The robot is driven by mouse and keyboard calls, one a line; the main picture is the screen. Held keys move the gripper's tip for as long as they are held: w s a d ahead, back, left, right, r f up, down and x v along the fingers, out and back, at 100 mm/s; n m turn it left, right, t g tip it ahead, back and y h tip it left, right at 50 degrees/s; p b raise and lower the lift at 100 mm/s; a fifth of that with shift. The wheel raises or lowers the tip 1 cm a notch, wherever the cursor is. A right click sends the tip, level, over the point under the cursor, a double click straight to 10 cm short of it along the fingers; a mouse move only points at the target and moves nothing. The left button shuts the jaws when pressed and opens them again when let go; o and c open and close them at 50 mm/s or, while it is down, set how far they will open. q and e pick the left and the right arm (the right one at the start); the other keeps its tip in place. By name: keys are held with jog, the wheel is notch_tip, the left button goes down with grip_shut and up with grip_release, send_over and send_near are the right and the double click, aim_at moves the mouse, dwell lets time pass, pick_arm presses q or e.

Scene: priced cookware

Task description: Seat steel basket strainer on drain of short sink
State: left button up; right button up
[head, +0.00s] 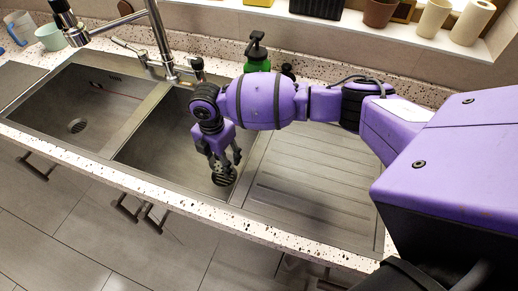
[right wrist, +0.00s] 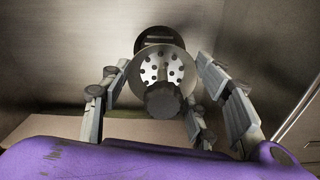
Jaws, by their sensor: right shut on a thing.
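The steel basket strainer (right wrist: 165,67) shows in the right wrist view as a perforated metal disc with a dark knob (right wrist: 163,101). My right gripper (head: 226,164) is shut on it, with fingers on both sides in the wrist view. The gripper points down inside the right-hand basin (head: 165,140). A dark round drain (right wrist: 153,37) shows just beyond the strainer, partly covered by it. Whether the strainer touches the drain cannot be told. In the head view a dark slotted round shape (head: 223,179) lies below the fingertips. My left gripper is out of view.
The left basin (head: 105,100) has its own drain (head: 77,126) and is empty of dishes. A ribbed drainboard (head: 310,190) lies right of the basins. A tall faucet (head: 160,40) and green bottle (head: 257,62) stand behind. The speckled counter edge (head: 110,182) runs in front.

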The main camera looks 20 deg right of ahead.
jog(key=shift+w+f, duration=0.2)
jog(key=shift+f, duration=0.15)
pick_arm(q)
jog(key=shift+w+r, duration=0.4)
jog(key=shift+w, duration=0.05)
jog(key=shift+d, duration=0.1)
pick_arm(e)
jog(key=shift+f, duration=0.9)
notch_tip(320, 180, down, 2)
jog(key=shift+f+b, duration=0.1)
jog(key=shift+b, duration=0.5)
jog(key=shift+f, duration=0.4)
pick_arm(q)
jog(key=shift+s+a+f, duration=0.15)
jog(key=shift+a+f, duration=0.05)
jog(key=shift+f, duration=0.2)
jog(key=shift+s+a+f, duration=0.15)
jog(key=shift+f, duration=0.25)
